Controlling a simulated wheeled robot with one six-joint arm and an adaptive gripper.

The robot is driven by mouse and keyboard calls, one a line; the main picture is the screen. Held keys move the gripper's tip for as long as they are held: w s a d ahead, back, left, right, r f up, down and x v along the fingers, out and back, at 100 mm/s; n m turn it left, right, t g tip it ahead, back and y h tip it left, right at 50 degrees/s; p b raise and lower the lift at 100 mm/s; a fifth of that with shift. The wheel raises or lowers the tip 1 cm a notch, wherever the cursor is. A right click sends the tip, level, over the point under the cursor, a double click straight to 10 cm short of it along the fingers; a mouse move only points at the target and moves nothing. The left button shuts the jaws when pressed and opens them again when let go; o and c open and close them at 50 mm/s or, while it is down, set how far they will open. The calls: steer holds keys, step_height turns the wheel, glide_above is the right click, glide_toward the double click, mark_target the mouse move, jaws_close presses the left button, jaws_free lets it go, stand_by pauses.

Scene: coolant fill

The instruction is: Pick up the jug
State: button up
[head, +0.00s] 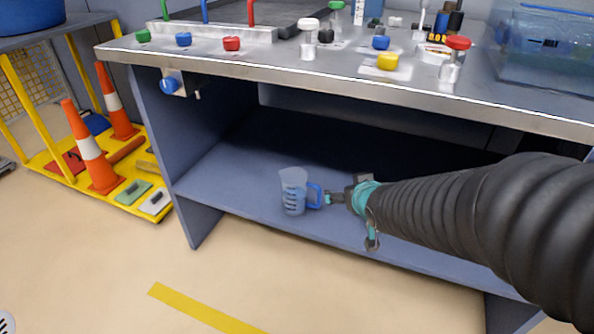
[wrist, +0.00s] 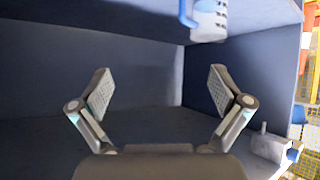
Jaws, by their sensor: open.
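The jug (head: 293,190) is clear with dark graduation marks and a blue handle on its right side. It stands upright near the front edge of the blue lower shelf (head: 245,188) under the metal workbench. My gripper (head: 330,198) is just right of the handle in the head view. In the wrist view the jug (wrist: 209,20) shows upside down at the top edge, partly cut off. There my gripper (wrist: 160,82) is open, with nothing between its fingers; the jug lies outside them.
The metal benchtop (head: 270,68) overhangs the shelf, with a blue side panel (head: 165,140) at left. A blue valve knob (head: 170,86) sits on that panel. A yellow cart with orange cones (head: 92,155) stands farther left. The shelf around the jug is clear.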

mark_target(295, 179)
steer(key=w+a+f+y, duration=0.1)
steer(key=w+a+f, duration=0.2)
steer(key=w+a, duration=0.1)
steer(key=w+a+f+n+t+y, duration=0.1)
steer(key=w+a+f, duration=0.2)
steer(key=w, duration=0.1)
steer(key=w+a+f+n+y, duration=0.1)
steer(key=w+a+f+y, duration=0.1)
steer(key=w+a, duration=0.2)
steer(key=shift+a+f+t, duration=0.3)
steer(key=shift+a+f, duration=0.05)
steer(key=shift+f, duration=0.05)
steer(key=shift+x, duration=2.45)
steer(key=shift+s+f, duration=0.1)
steer(key=shift+f, duration=0.05)
steer(key=c, duration=1.3)
steer(key=shift+c, duration=0.2)
